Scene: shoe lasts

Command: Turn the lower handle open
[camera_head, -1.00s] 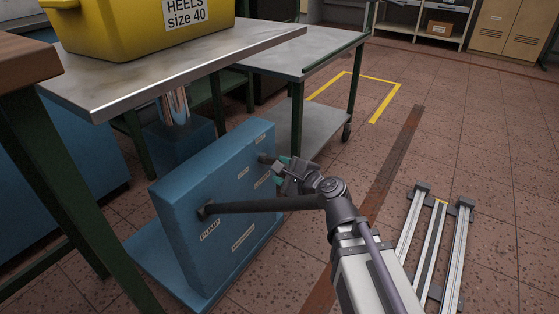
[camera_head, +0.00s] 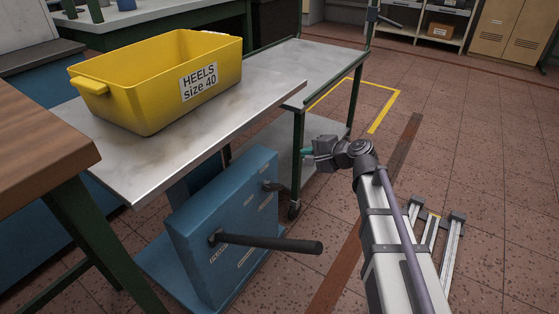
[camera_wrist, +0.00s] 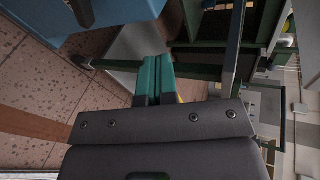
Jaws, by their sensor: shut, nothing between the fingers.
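A long dark handle (camera_head: 270,243) juts out beside the label that seems to read PUMP. A short dark handle (camera_head: 274,187) sits at the upper right of the same face; its label is too small to read. My gripper (camera_head: 306,153) is up and to the right of the short handle, apart from it. In the wrist view its teal fingertips (camera_wrist: 155,68) are together and empty. The blue box (camera_wrist: 125,12) and a dark handle (camera_wrist: 81,12) show at the top left there.
A yellow bin (camera_head: 150,95) labelled HEELS size 40 stands on the steel table (camera_head: 250,100). A green-framed trolley (camera_head: 325,75) is behind my gripper. A wooden-topped bench (camera_head: 40,150) is at the left. Floor on the right is mostly open, with metal rails (camera_head: 450,245).

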